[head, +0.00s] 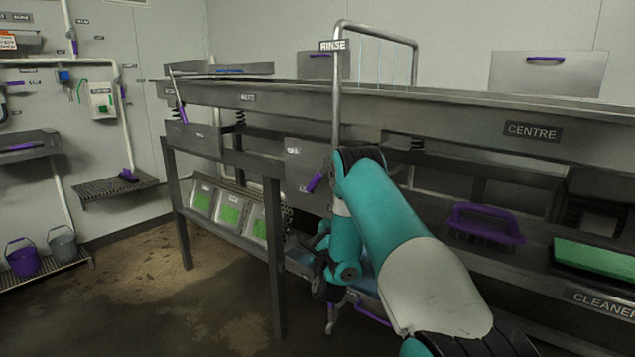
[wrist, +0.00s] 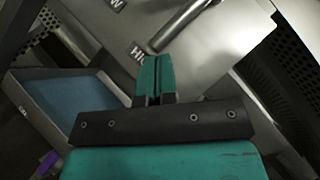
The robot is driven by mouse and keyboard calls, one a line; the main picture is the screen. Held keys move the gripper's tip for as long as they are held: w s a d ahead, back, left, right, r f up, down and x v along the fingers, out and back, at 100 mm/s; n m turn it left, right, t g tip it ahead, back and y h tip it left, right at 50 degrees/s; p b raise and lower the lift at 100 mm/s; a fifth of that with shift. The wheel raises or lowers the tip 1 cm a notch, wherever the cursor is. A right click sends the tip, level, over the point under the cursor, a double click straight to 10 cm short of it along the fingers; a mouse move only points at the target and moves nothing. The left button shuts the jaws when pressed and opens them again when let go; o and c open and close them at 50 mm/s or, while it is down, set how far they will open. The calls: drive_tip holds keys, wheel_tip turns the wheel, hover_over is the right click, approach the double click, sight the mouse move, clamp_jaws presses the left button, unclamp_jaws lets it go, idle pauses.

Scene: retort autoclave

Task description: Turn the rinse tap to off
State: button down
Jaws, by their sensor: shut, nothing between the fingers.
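The RINSE sign (head: 333,45) hangs on a bent steel pipe that rises above the bench. My arm partly covers the pipe there, and I cannot read the lever's setting. In the wrist view my gripper (wrist: 154,62) has its teal fingers together and empty. They are in front of a steel plate (wrist: 215,45) with partly hidden labels, one beginning "HI". No purple lever shows between the fingers. In the head view the fingers cannot be made out clearly.
The long steel bench (head: 420,103) runs across above my arm. A purple brush (head: 485,224) and a green pad (head: 597,258) lie on the lower shelf at right. A blue-lined tray (wrist: 75,105) is left of my fingers. Open floor lies at left.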

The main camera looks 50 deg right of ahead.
sight(321, 174)
drive_tip(key=r+p, duration=0.1)
drive_tip(key=p, duration=0.3)
drive_tip(key=shift+w+d, duration=0.1)
drive_tip(key=shift+d, duration=0.05)
drive_tip(key=w+d+r+p, duration=0.3)
drive_tip(key=w+d+r, duration=0.1)
drive_tip(key=w, duration=0.3)
drive_tip(key=shift+w+d+r, duration=0.35)
drive_tip(key=shift+w+r, duration=0.05)
drive_tip(key=shift+w, duration=0.15)
